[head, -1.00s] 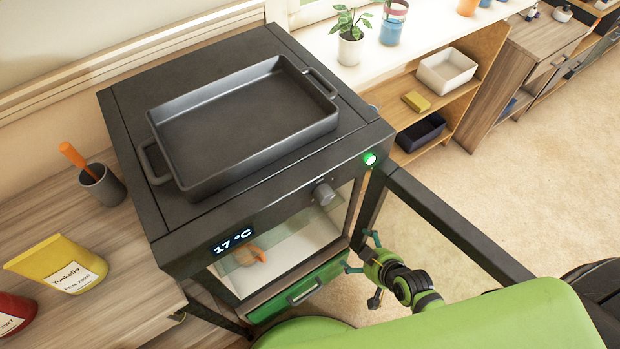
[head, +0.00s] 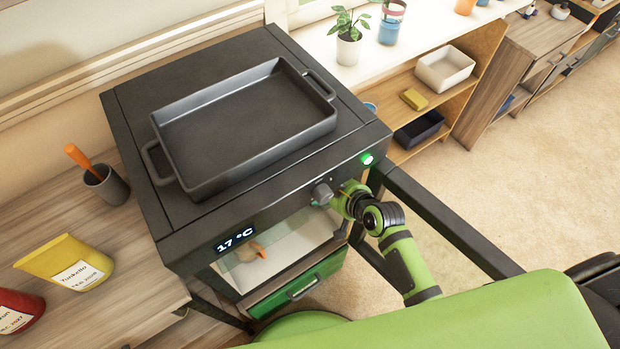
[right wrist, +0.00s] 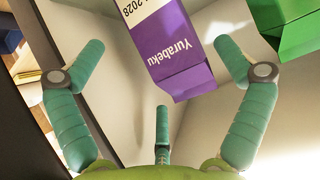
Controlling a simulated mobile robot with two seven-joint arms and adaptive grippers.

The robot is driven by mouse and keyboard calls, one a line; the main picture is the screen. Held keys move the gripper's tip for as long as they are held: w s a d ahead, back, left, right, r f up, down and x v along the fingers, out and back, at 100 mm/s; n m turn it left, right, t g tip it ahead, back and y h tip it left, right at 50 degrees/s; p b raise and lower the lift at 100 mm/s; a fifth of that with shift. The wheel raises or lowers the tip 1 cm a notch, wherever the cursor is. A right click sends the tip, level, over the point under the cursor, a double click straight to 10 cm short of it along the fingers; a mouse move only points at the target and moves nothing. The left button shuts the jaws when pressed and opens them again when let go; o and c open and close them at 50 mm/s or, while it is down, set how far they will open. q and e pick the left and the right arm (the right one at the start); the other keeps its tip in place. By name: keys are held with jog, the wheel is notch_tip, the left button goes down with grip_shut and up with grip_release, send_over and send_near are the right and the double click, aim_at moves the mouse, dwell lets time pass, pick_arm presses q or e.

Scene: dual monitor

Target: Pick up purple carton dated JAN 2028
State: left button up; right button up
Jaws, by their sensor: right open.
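The purple carton (right wrist: 180,78) is in the upper middle of the right wrist view, with "Yurabeku" and a partly cut-off date ending in 2028 on it. My right gripper (right wrist: 158,48) is open, with two green fingers on either side of the carton and a third below it. I see no firm hold. The carton does not show in the head view. My left gripper is not in view.
A green carton (right wrist: 285,28) is right of the purple one. The cabinet reads 17 °C, with a grey tray (head: 240,120) on top and an open door (head: 450,225) at right. Yellow (head: 65,262) and red (head: 18,310) packages stand on the left counter.

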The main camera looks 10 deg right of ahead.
jog(key=x, duration=0.6)
jog(key=shift+w+a+r, duration=0.1)
jog(key=shift+w+r, duration=0.1)
jog(key=shift+w, duration=0.1)
jog(key=c, duration=1.4)
jog(key=shift+r, duration=0.15)
